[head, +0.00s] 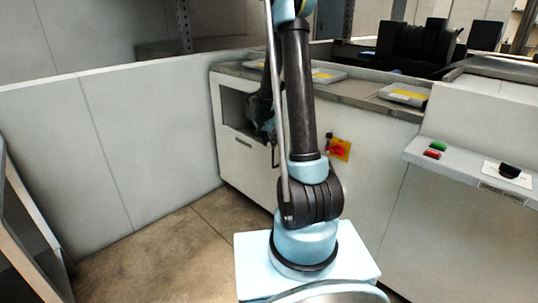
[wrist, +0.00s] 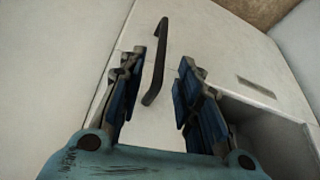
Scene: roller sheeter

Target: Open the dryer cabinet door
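In the wrist view a long black bar handle (wrist: 158,60) stands on a pale white door panel (wrist: 215,45), which I take to be the cabinet door. The panel looks closed. My gripper (wrist: 162,72) is open, with one blue-padded finger on each side of the handle in the picture. Neither finger visibly touches it, and the depth between them is hard to tell. In the head view my gripper (head: 266,126) is partly hidden, small and dark, in front of the white cabinet (head: 240,162). The handle there is largely hidden by my arm.
An open recess (wrist: 265,130) lies beside the panel, right of my gripper in the wrist view. A white wall panel (head: 110,150) stands left. A red-and-yellow switch (head: 339,148) and a console (head: 470,165) with buttons are right. Floor (head: 165,245) is clear at left.

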